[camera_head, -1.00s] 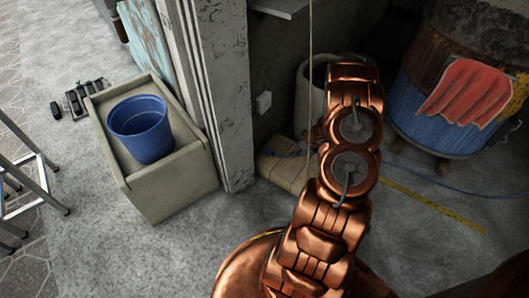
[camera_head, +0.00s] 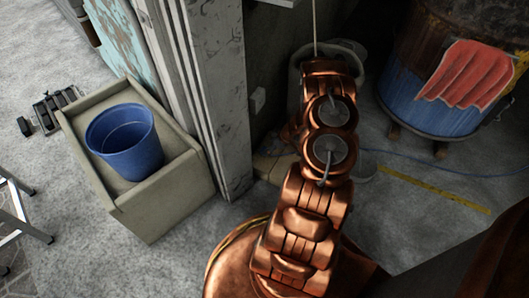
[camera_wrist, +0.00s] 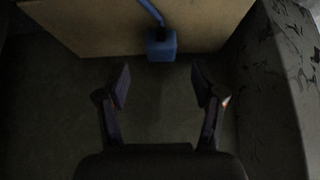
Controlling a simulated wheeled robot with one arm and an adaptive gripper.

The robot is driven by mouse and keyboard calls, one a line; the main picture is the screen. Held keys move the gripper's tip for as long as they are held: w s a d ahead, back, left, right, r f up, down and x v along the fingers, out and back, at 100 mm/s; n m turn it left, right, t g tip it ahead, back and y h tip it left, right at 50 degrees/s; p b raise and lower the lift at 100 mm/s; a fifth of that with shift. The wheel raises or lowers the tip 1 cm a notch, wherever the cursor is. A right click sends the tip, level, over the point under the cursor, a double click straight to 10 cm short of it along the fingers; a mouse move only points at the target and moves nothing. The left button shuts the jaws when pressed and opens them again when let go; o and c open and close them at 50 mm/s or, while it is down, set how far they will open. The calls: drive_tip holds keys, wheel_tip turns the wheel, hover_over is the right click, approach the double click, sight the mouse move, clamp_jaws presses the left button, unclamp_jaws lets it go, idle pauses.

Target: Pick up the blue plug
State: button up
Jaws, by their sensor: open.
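The blue plug (camera_wrist: 161,45) shows in the wrist view at the top middle, a small block with a blue cable running up from it. It lies at the near edge of a tan board (camera_wrist: 95,25). My gripper (camera_wrist: 160,85) is open and empty, its two fingers apart below the plug in the picture, not touching it. In the head view my copper-coloured arm hides the gripper and the plug; only a blue cable (camera_head: 440,165) shows on the floor to the right.
A blue bucket (camera_head: 124,145) stands in a beige box (camera_head: 165,195) at the left. A blue barrel (camera_head: 428,105) with a red cloth (camera_head: 468,75) stands at the right. A grey pillar (camera_head: 215,90) is left of my arm. A wall (camera_wrist: 285,80) closes the wrist view's right side.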

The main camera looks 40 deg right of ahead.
drive_tip(key=b+x, duration=0.1)
drive_tip(key=x, duration=0.3)
drive_tip(key=shift+f+b, duration=0.15)
drive_tip(key=shift+b, duration=0.2)
drive_tip(key=shift+s, duration=0.1)
drive_tip(key=shift+c, duration=0.4)
clamp_jaws()
